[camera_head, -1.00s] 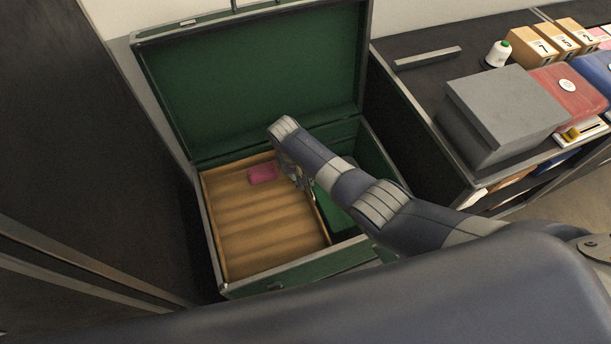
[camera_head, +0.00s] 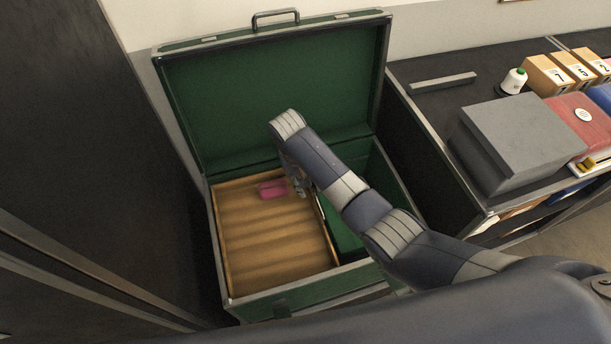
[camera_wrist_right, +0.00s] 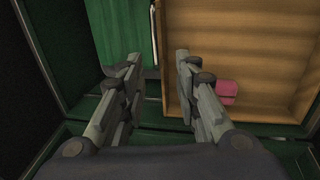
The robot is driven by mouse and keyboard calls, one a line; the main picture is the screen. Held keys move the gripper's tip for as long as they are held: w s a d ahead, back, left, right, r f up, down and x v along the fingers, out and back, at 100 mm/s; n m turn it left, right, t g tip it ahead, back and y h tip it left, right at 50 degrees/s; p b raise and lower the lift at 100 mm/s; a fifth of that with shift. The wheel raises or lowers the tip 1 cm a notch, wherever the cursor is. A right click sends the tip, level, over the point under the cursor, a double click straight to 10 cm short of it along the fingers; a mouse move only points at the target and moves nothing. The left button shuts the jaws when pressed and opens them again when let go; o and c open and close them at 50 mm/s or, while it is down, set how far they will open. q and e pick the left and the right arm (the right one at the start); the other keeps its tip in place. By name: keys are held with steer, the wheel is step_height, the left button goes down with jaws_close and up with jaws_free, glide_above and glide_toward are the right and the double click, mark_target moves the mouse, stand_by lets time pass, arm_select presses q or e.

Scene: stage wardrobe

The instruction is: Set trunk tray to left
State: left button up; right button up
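The green trunk (camera_head: 275,95) stands open with its lid up. Its wooden tray (camera_head: 270,245) lies in the left part of the trunk, against the left side in the head view. A pink object (camera_head: 272,188) rests at the tray's back right corner. My right gripper (camera_head: 300,188) is over the tray's right edge near the back, mostly hidden by my arm. In the right wrist view the gripper (camera_wrist_right: 156,65) has its fingers apart, with the tray's pale edge (camera_wrist_right: 161,50) between them. My left gripper is not seen.
A dark shelf unit on the right bears a grey box (camera_head: 515,130), a red box (camera_head: 575,125), a white thread spool (camera_head: 514,81) and numbered boxes (camera_head: 548,75). A dark panel (camera_head: 80,140) stands close on the left. The wall is behind the lid.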

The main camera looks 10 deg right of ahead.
steer(key=shift+s+a+r, duration=0.1)
steer(key=shift+a+r, duration=0.1)
steer(key=shift+r, duration=0.65)
steer(key=shift+a+r, duration=0.15)
steer(key=shift+r, duration=0.65)
